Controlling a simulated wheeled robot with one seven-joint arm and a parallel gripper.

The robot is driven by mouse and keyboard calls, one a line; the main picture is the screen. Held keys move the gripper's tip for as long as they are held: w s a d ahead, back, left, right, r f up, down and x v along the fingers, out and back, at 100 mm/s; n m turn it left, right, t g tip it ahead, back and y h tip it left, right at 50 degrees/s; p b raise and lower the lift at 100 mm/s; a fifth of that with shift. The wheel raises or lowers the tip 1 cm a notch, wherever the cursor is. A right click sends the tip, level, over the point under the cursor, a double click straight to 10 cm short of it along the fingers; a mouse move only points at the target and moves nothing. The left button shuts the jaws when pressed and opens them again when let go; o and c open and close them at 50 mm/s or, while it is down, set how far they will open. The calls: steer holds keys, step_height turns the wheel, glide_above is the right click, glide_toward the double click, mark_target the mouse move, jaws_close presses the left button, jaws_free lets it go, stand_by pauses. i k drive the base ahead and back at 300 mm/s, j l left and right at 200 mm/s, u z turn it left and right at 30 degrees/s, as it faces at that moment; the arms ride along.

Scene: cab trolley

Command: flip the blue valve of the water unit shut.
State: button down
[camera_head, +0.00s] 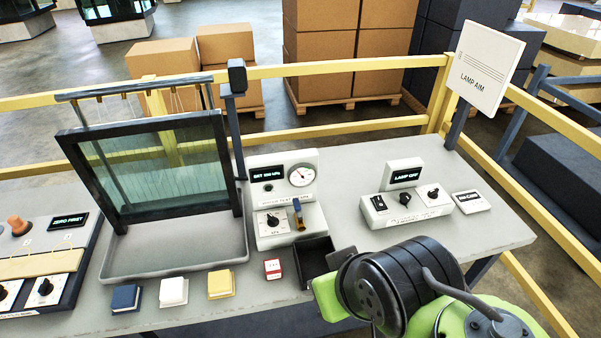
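The water unit (285,228) is a white box near the middle of the table, with a raised back panel carrying a lit display and a round gauge (302,176). A black dial (272,220) is on its front left. The small blue valve handle (297,205) is on its front right, above a brass-coloured body (300,224). The handle looks roughly upright; its exact angle is too small to tell. My black and lime-green arm fills the lower right, in front of and right of the unit.
A dark open bin (315,258) and a small red-and-white box (272,269) stand before the unit. A framed glass pane (160,170) over a grey tray (170,266) is left. A lamp control box (410,205) is right. Blue, white and yellow blocks line the front edge.

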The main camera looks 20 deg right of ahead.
mark_target(295, 203)
steer(key=i+j+u, duration=0.1)
steer(key=j+u, duration=0.3)
steer(key=i+j+u, duration=0.15)
steer(key=u, duration=0.25)
steer(key=i+j+u, duration=0.2)
steer(key=u, duration=0.2)
steer(key=j, duration=0.1)
